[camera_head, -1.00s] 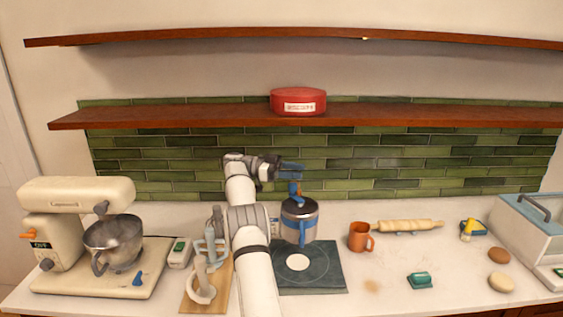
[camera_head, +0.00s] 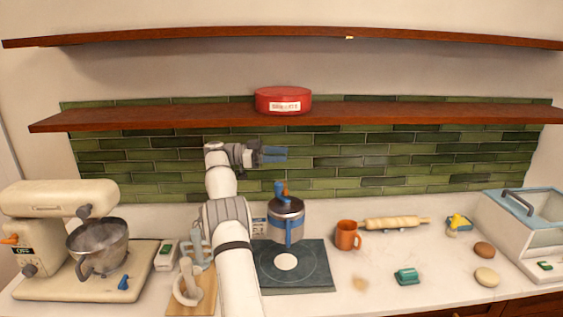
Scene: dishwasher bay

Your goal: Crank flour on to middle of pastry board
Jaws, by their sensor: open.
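A metal flour sifter (camera_head: 286,209) with a blue handle on its front and a blue and orange crank (camera_head: 281,188) on top is at the back of the dark pastry board (camera_head: 317,280). I cannot tell whether its base rests on the board. A round white patch (camera_head: 286,262) lies near the board's middle, in front of the sifter; I cannot tell if it is flour or a marking. My gripper (camera_head: 275,154) is open and empty, above the crank and apart from it, pointing right. My arm covers the board's left edge.
A stand mixer (camera_head: 60,200) and a small wooden board (camera_head: 203,304) with grey-white utensils are at left. An orange mug (camera_head: 346,236), a rolling pin (camera_head: 396,223) and a teal block (camera_head: 407,277) are at right. A shelf (camera_head: 400,110) holding a red tin (camera_head: 283,99) runs above my gripper.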

